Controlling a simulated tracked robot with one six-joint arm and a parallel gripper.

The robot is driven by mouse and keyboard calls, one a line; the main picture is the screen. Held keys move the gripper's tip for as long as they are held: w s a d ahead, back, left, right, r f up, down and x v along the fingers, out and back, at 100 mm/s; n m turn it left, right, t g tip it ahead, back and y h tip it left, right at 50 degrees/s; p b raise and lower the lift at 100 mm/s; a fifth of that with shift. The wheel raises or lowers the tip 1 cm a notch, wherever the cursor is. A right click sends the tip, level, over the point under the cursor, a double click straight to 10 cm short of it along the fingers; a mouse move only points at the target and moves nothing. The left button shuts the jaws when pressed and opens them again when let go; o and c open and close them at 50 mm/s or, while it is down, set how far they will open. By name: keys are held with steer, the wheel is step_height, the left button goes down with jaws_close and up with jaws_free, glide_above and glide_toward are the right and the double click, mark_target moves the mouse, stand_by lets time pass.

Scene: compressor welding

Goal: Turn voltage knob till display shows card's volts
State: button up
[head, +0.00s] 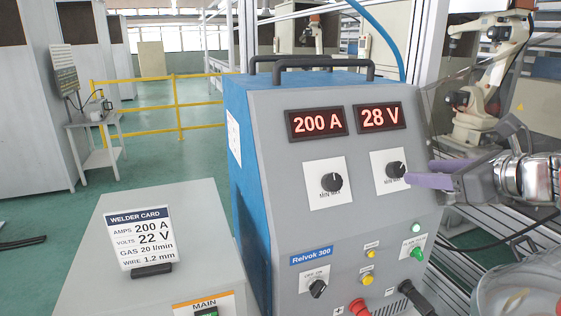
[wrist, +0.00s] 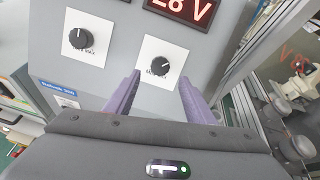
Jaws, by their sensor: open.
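The welder card (head: 141,236) stands on a grey box at the left and reads 200 A, 22 V, gas 20 l/min, wire 1.2 mm. The voltage display (head: 381,116) reads 28 V in red; its lower part shows in the wrist view (wrist: 182,9). Below it the black voltage knob (head: 396,170) sits on a white plate. My gripper (head: 418,172) is open, with purple fingers pointing at the panel from the right. In the wrist view the knob (wrist: 159,67) lies ahead of the fingertips, between their lines. I cannot tell whether a fingertip touches it.
The amps display (head: 317,123) reads 200 A above a second knob (head: 331,182). Lower on the welder (head: 338,241) are an on/off switch (head: 317,288), coloured buttons and cable sockets. Yellow railing (head: 165,110) and open green floor lie behind at the left.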

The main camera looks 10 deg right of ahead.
mark_target(400, 170)
steer(key=x, duration=0.8)
steer(key=shift+c, duration=0.4)
steer(key=c, duration=0.9)
steer(key=shift+d, duration=0.15)
steer(key=shift+c, duration=0.4)
